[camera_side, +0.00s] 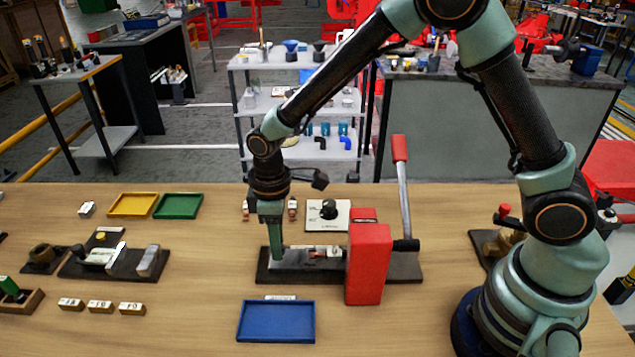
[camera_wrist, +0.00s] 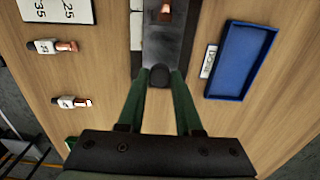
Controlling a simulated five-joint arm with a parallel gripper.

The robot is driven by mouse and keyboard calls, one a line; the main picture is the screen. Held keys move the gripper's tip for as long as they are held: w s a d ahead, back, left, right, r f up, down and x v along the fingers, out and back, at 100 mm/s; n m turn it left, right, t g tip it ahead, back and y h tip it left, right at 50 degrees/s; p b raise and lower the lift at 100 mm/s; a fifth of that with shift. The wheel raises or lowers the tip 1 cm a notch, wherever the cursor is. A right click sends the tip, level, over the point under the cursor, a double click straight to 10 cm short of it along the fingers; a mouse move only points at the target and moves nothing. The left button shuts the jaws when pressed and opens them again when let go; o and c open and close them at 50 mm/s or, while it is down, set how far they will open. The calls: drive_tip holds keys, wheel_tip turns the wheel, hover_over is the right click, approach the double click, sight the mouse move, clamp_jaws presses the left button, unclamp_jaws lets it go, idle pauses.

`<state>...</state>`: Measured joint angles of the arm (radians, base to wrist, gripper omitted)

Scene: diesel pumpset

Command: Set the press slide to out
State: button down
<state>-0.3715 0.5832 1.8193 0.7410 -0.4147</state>
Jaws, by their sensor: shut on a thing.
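The press has a dark base (camera_side: 405,272), a red block body (camera_side: 368,265) and a lever with a red handle (camera_side: 400,149) standing up. The press slide (camera_side: 315,265) runs along the base on the left of the red body. A small light piece with a copper-coloured part (camera_side: 325,253) lies by the red body. My gripper (camera_side: 275,260) points down at the left end of the slide. In the wrist view, my gripper (camera_wrist: 160,82) has its green fingers on both sides of the slide's dark knob (camera_wrist: 159,76), shut on it.
A blue tray (camera_side: 276,321) with a small label plate is in front of the press. Behind the press are a white dial plate (camera_side: 328,213) and two small copper-ended pieces. Yellow (camera_side: 133,206) and green (camera_side: 178,206) trays stand back left.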

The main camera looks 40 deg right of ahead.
drive_tip(key=shift+w+a+r, duration=0.1)
drive_tip(key=shift+w+a, duration=0.95)
drive_tip(key=shift+a, duration=0.05)
drive_tip(key=c, duration=0.6)
unclamp_jaws()
drive_tip(key=shift+d, duration=0.1)
wheel_tip(320, 180, up, 12)
